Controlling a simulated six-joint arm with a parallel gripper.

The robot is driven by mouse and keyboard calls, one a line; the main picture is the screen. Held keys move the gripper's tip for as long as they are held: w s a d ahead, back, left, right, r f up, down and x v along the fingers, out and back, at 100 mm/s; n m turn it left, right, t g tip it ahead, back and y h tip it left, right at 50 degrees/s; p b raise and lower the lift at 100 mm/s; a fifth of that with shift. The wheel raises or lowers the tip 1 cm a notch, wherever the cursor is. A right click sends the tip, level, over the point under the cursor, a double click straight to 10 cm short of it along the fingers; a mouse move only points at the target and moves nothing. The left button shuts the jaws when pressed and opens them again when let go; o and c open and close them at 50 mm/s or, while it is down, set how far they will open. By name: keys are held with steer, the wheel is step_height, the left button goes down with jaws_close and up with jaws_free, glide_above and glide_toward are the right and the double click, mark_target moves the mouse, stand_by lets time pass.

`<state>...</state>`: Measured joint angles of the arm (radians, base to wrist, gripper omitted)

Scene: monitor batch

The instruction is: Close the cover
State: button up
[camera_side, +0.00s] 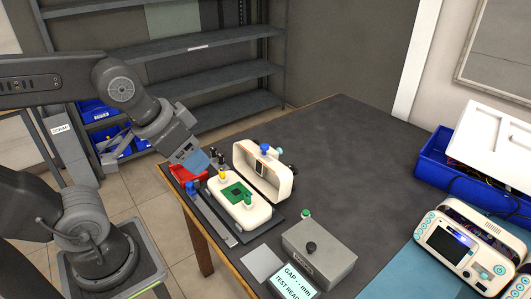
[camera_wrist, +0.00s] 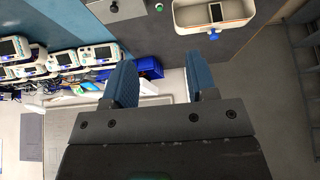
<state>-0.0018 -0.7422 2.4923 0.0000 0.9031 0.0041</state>
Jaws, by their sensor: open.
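The white cover (camera_side: 263,172) stands open, tilted up along the far side of the white base (camera_side: 236,206). A blue knob (camera_side: 265,148) sits near its upper edge. My gripper (camera_side: 203,162) is left of the cover and above the base's left end, apart from both. In the wrist view my gripper (camera_wrist: 160,62) is open and empty between its blue fingers. The cover (camera_wrist: 240,22) and its knob (camera_wrist: 214,35) show at the top right there.
A red bin (camera_side: 188,172) stands behind the fixture near the table's left edge. A monitor (camera_side: 465,250) and blue bin (camera_side: 435,165) are at right. The table behind the cover is clear.

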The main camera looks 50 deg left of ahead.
steer(key=w+a+r+g, duration=0.2)
steer(key=w+a+r, duration=0.15)
steer(key=w, duration=0.55)
steer(key=m+g, duration=0.3)
steer(key=g, duration=0.1)
glide_above(264, 145)
step_height(264, 145, down, 8)
step_height(264, 145, down, 12)
steer(key=shift+w+f, duration=0.1)
steer(key=shift+f, duration=0.05)
steer(key=shift+c, duration=0.4)
jaws_close()
